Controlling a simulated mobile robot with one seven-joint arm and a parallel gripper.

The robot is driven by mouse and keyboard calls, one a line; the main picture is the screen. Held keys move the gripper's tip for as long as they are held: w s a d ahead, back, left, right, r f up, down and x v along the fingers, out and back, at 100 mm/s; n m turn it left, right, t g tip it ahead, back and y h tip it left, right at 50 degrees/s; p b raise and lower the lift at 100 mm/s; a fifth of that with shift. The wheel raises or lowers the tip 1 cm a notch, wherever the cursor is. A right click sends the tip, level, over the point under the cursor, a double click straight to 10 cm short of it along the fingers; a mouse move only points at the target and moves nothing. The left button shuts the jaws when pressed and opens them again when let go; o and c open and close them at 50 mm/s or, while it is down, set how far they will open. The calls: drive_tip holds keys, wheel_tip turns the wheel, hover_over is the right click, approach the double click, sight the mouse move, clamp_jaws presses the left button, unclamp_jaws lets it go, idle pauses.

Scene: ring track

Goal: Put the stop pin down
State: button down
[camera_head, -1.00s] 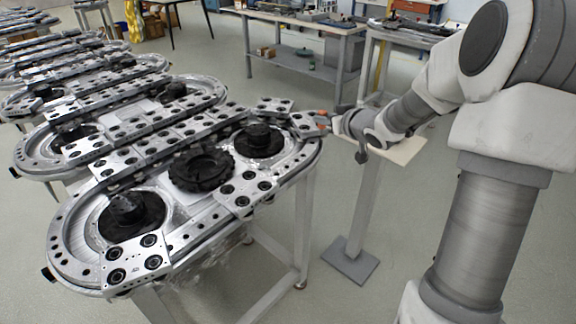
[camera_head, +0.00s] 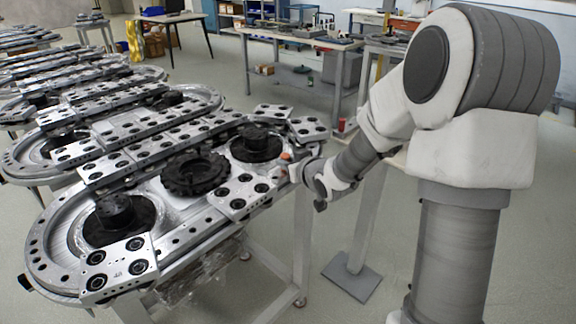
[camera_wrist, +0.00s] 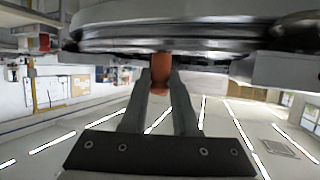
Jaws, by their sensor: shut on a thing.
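The stop pin (camera_wrist: 161,70) is orange-red and sits between the fingertips of my gripper (camera_wrist: 160,88) in the wrist view. My gripper is shut on it. In the head view the pin's orange end (camera_head: 285,156) shows at the gripper (camera_head: 290,167), by the right edge of the nearest ring track (camera_head: 192,240). In the wrist view, which looks upside down, the track's dark rim spans the top and the pin's far end meets it in the picture. I cannot tell whether the pin touches the track.
A small red thing (camera_head: 341,124) stands on the pale-topped stand (camera_head: 398,160) behind my arm. Plates with black rollers (camera_head: 246,195) and dark round hubs (camera_head: 256,143) lie on the track. A workbench (camera_head: 290,38) is at the back.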

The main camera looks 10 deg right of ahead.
drive_tip(key=shift+f, duration=0.15)
drive_tip(key=shift+f, duration=0.1)
drive_tip(key=c, duration=0.7)
unclamp_jaws()
drive_tip(key=shift+r, duration=0.2)
drive_tip(key=shift+s+d+r, duration=0.1)
drive_tip(key=shift+s+r, duration=0.15)
drive_tip(key=p+v, duration=0.3)
drive_tip(key=v, duration=0.8)
drive_tip(key=shift+s, duration=0.25)
